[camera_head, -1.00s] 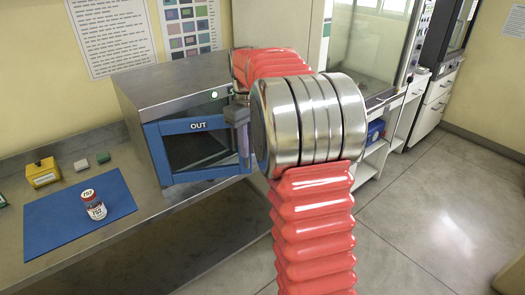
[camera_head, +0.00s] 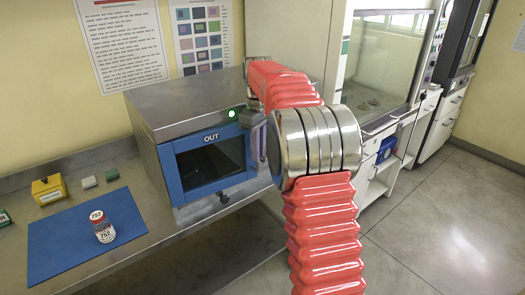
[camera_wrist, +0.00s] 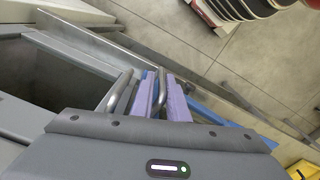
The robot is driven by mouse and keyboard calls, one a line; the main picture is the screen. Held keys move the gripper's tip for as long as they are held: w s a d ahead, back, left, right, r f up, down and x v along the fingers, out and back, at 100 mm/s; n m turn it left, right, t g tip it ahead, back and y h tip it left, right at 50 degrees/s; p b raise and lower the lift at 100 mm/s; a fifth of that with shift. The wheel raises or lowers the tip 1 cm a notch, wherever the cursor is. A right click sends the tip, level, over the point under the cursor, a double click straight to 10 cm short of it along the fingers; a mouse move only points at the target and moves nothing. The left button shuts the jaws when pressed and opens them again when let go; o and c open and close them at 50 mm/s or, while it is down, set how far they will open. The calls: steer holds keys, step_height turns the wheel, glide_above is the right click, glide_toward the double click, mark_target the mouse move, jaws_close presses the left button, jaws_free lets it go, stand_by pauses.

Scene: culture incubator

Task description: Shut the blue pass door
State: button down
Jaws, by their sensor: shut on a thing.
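The blue pass door (camera_head: 182,193), marked OUT, is on the front of a steel box (camera_head: 170,110), with a dark window in its middle. In the head view it looks close to flush with the box front. My gripper hides its right edge, so I cannot tell whether a gap is left there. My gripper (camera_head: 258,142) is at that right edge. In the wrist view, its purple fingers (camera_wrist: 160,98) are shut on a metal handle bar (camera_wrist: 159,82), and a blue strip (camera_wrist: 232,124) shows beyond them.
A blue mat (camera_head: 60,258) with a labelled jar (camera_head: 102,228) lies on the steel bench to the left. A yellow box (camera_head: 48,190) and small blocks stand behind it. A glass-fronted cabinet (camera_head: 385,60) is at the right; open floor (camera_head: 440,225) lies before it.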

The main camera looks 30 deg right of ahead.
steer(key=shift+a, duration=0.1)
steer(key=c, duration=1.8)
jaws_free()
steer(key=shift+c, duration=0.2)
steer(key=shift+r, duration=0.1)
step_height(320, 180, up, 14)
steer(key=shift+f, duration=0.25)
